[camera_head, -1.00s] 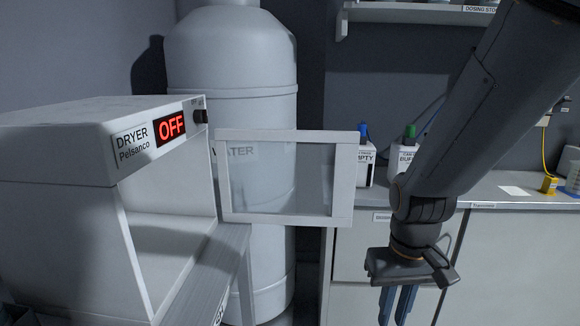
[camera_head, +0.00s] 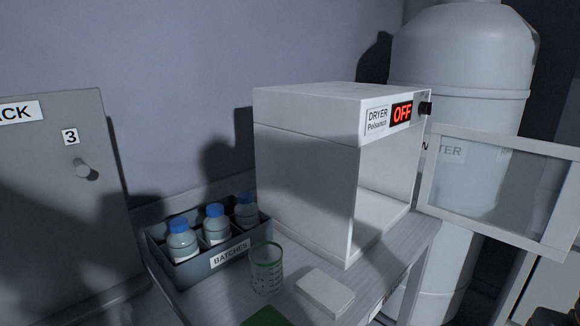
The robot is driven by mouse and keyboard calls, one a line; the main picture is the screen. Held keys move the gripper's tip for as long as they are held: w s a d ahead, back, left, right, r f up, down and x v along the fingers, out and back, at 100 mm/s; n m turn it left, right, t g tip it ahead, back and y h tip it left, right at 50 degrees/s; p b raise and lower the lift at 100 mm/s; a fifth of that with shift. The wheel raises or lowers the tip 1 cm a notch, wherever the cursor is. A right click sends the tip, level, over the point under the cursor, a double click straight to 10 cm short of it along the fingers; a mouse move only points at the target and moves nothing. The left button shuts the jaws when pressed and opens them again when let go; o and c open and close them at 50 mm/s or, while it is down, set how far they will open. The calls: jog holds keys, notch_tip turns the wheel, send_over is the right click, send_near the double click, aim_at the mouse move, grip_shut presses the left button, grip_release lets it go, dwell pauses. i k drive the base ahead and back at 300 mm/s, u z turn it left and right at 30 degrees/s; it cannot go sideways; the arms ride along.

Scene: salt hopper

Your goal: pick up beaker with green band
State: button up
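A clear beaker with a green band (camera_head: 266,271) stands upright on the grey bench. It is just in front of the right end of the batches bin and left of a pale flat block. Its rim and markings look green, and it seems empty. My gripper is out of view now, so I cannot see whether it is open or shut.
The batches bin (camera_head: 226,262) holds several blue-capped bottles (camera_head: 216,224). The pale block (camera_head: 324,292) lies right of the beaker, and a green item (camera_head: 264,317) is at the bottom edge. The dryer (camera_head: 340,170) reads OFF; its glazed door (camera_head: 500,185) stands open.

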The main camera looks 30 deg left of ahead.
aim_at(266, 259)
jog(key=u, duration=0.8)
jog(key=k, duration=1.1)
jog(key=u, duration=0.45)
jog(key=i, duration=0.75)
jog(key=z, duration=0.25)
jog(key=k, duration=0.55)
jog(key=z, duration=1.25)
jog(key=i, duration=1.1)
jog(key=u, duration=1.75)
